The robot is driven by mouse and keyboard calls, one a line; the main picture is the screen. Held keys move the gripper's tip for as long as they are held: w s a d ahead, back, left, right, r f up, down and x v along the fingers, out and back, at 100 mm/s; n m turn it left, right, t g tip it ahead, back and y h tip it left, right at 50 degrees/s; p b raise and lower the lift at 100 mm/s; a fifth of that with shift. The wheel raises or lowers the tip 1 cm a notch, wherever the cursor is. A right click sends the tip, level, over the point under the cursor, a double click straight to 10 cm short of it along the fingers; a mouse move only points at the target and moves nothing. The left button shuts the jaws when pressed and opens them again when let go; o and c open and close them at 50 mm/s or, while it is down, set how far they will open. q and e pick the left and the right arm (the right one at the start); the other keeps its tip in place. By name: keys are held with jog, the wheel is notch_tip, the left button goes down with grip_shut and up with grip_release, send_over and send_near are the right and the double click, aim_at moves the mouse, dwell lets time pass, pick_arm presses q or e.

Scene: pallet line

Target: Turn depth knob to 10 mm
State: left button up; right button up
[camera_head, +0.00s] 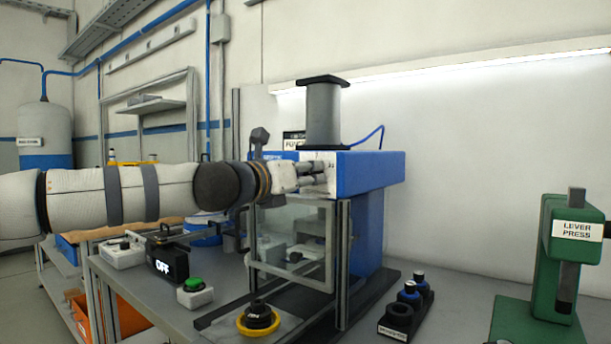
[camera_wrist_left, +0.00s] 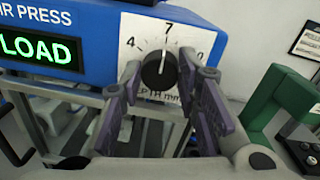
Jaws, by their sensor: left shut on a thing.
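The depth knob (camera_wrist_left: 160,72) is a round black knob on a white dial plate (camera_wrist_left: 192,35) on the front of the blue air press (camera_head: 368,171). In the left wrist view the dial shows 4 at left, 7 at top and a partly hidden figure at right. The knob's white mark points up, close to the 7. My left gripper (camera_wrist_left: 158,78) is shut on the knob, one finger on each side. In the head view my left gripper (camera_head: 326,172) reaches the press front from the left and hides the knob. My right gripper is in neither view.
A green LOAD display (camera_wrist_left: 40,52) is lit left of the dial. A clear guard (camera_head: 288,245) stands below the press head. A green lever press (camera_head: 545,255) is at the right. A control box marked OFF (camera_head: 165,258) and a green button (camera_head: 194,285) sit in front.

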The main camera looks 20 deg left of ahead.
pick_arm(q)
jog(key=m, duration=0.5)
jog(key=shift+m, duration=0.3)
jog(key=m, duration=0.6)
jog(key=shift+d+f+h, duration=0.1)
jog(key=shift+f+h, duration=0.05)
jog(key=shift+h, duration=0.15)
jog(key=shift+m, duration=0.3)
jog(key=o, duration=1.2)
jog(key=shift+c, duration=0.2)
